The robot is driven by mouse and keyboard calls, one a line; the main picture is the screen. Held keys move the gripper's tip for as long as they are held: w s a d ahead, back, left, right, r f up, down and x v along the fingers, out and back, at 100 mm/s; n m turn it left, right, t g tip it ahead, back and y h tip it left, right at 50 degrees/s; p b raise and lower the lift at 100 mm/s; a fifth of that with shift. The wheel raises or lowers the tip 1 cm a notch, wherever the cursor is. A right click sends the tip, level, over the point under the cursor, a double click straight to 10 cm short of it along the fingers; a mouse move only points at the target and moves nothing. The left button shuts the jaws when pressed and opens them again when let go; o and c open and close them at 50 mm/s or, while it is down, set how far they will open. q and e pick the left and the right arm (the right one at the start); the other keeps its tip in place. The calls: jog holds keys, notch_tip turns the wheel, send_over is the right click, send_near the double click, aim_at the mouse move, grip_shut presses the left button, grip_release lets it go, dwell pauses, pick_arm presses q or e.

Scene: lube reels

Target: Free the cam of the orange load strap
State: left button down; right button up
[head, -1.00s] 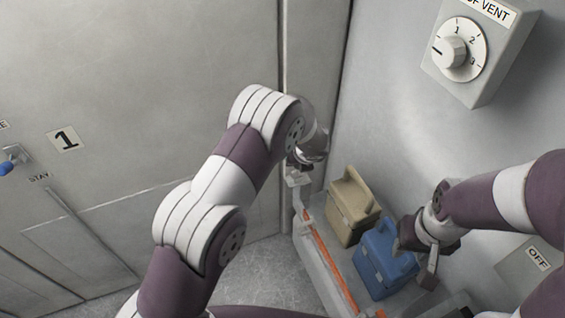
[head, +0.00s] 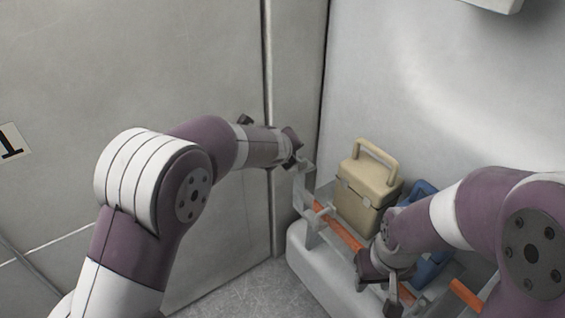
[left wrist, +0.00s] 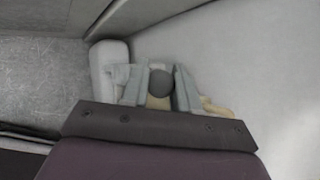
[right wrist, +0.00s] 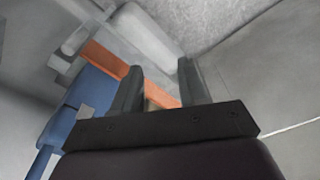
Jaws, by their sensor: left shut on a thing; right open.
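The orange load strap (head: 340,230) runs along the front of the rack, before a tan box and a blue box; a second stretch (head: 466,295) shows right of my right gripper. My right gripper (head: 378,283) is open and empty over the strap. In the right wrist view the strap (right wrist: 106,60) passes beyond its fingers (right wrist: 158,88). My left gripper (head: 297,150) is at the upright at the rack's far end. In the left wrist view its fingers (left wrist: 158,88) are shut on a dark round knob (left wrist: 160,83). I cannot clearly make out the cam.
The tan box (head: 365,195) and the blue box (head: 425,265), partly hidden by my right arm, stand on the rack against the wall. The rack's pale base (head: 310,262) sticks out in front. Clear floor (head: 255,290) lies left of it.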

pick_arm(q)
jog(key=shift+f, duration=0.1)
dwell(0.4)
jog(key=c, duration=0.8)
grip_release()
jog(key=shift+c, duration=0.2)
jog(key=p+v, duration=0.2)
jog(key=v, duration=1)
jog(key=shift+s+p, duration=0.35)
jog(key=shift+a, duration=0.15)
